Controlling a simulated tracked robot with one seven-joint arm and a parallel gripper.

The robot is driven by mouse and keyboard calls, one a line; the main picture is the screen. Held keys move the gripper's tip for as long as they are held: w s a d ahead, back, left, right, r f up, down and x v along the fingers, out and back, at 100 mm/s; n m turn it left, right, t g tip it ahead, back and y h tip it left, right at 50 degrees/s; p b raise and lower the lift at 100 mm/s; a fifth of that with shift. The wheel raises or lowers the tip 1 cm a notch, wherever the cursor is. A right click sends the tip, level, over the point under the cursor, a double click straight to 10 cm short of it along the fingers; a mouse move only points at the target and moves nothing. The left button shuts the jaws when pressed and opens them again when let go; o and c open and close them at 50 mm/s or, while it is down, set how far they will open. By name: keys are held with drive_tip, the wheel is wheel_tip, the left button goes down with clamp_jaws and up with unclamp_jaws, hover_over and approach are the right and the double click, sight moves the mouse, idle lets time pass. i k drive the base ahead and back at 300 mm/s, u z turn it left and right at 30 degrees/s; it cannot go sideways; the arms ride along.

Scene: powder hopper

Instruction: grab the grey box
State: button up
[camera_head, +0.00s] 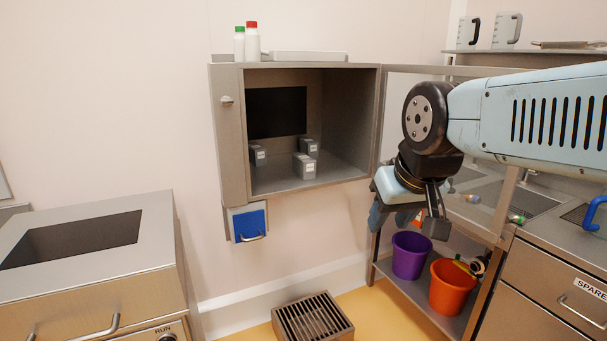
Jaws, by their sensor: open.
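Three small grey boxes with pale labels stand inside the open steel wall cabinet (350,110). One grey box (304,167) is nearest the front, a second grey box (309,146) is behind it to the right, and a third grey box (258,155) is at the left. I cannot tell which one the task means. My gripper (405,222) is open, right of the cabinet and lower than its floor. It points down and is clear of the boxes. No object shows between its fingers, though the far finger is partly hidden.
The cabinet's glazed door (450,75) stands open to the right, close to my arm. A purple bucket (410,256) and an orange bucket (452,287) stand on a low shelf below. A steel machine (90,275) is at lower left. A floor grate (313,318) lies below the cabinet.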

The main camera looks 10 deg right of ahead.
sight(305, 166)
drive_tip(key=u, duration=0.45)
drive_tip(key=i, duration=0.9)
drive_tip(key=z, duration=0.6)
